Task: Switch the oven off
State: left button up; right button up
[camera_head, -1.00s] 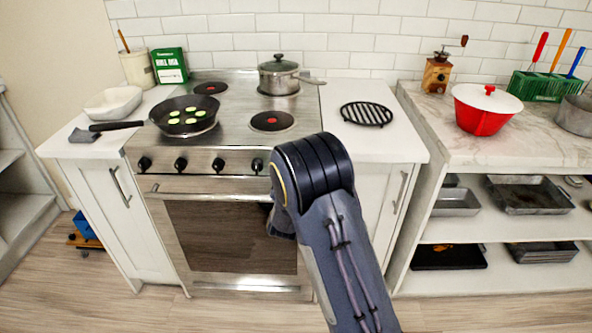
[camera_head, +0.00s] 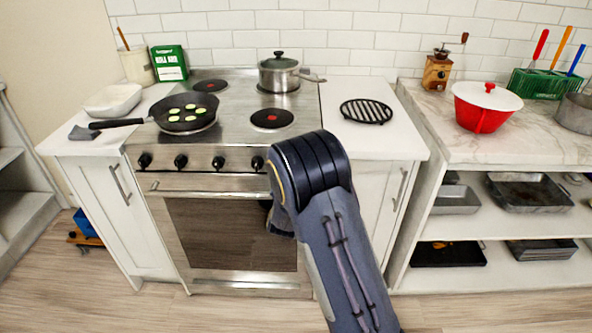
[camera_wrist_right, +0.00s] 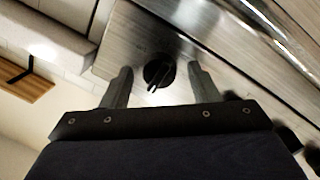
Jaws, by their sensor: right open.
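The oven (camera_head: 230,235) has a steel front with a row of dark knobs (camera_head: 181,162) above its door handle. My right arm reaches in front of the oven's right side in the head view, and its fingers are hidden there. In the right wrist view my right gripper (camera_wrist_right: 159,68) is open, with one finger on each side of a round black knob (camera_wrist_right: 158,71). This knob is at the end of the row. The fingers look apart from it, and contact is not clear. My left gripper is not in view.
On the stovetop are a black pan (camera_head: 184,122) with green slices and a lidded pot (camera_head: 279,75). A black trivet (camera_head: 366,111) lies on the right counter. A red pot (camera_head: 482,108) stands on the far-right shelving. The floor in front is clear.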

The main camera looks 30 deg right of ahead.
jog(key=v, duration=0.8)
dwell(0.4)
jog(key=s+a+r+m+g+y+p, duration=0.25)
jog(key=s+a+r+y+p, duration=0.45)
jog(key=s+r+y, duration=0.5)
jog(key=s+a+g+y+p, duration=0.1)
jog(key=s+a+g, duration=0.1)
jog(key=s, duration=0.7)
jog(key=s+a+r+n+g+y+p, duration=0.1)
jog(key=s+g, duration=0.3)
jog(key=s, duration=0.6)
jog(key=shift+s+a, duration=0.25)
jog(key=shift+a, duration=0.65)
